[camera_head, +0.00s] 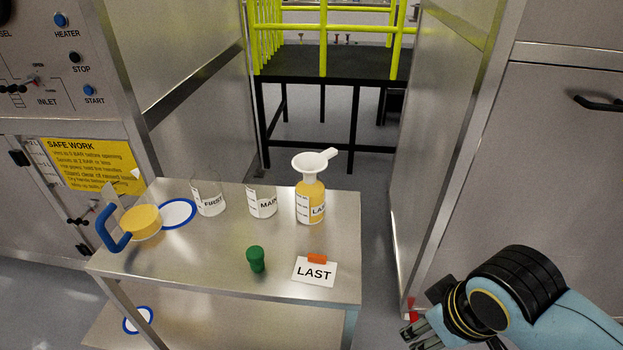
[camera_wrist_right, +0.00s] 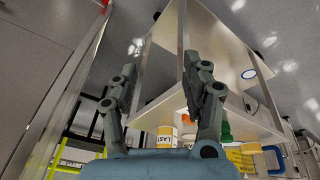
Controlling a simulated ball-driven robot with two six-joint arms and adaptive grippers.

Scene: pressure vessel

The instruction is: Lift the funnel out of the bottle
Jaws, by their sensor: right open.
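The white funnel (camera_head: 313,164) sits upright in the neck of the LAST bottle (camera_head: 310,207), its handle pointing right. The bottle holds amber liquid and stands near the back right of the steel cart top. In the right wrist view the LAST bottle (camera_wrist_right: 166,138) shows small between my fingers, well beyond them; I cannot make out the funnel there. My right gripper (camera_head: 421,334) is at the lower right, apart from the cart and lower in the picture than the bottle. Its two fingers are spread and empty in the wrist view (camera_wrist_right: 160,64). My left gripper is out of view.
On the cart (camera_head: 200,260) stand the FIRST bottle (camera_head: 208,196), the MAIN bottle (camera_head: 262,202), a blue-handled jug (camera_head: 142,222), a green stopper (camera_head: 256,260) and a LAST card (camera_head: 314,272). Steel cabinets flank it. A yellow railing (camera_head: 323,40) is behind.

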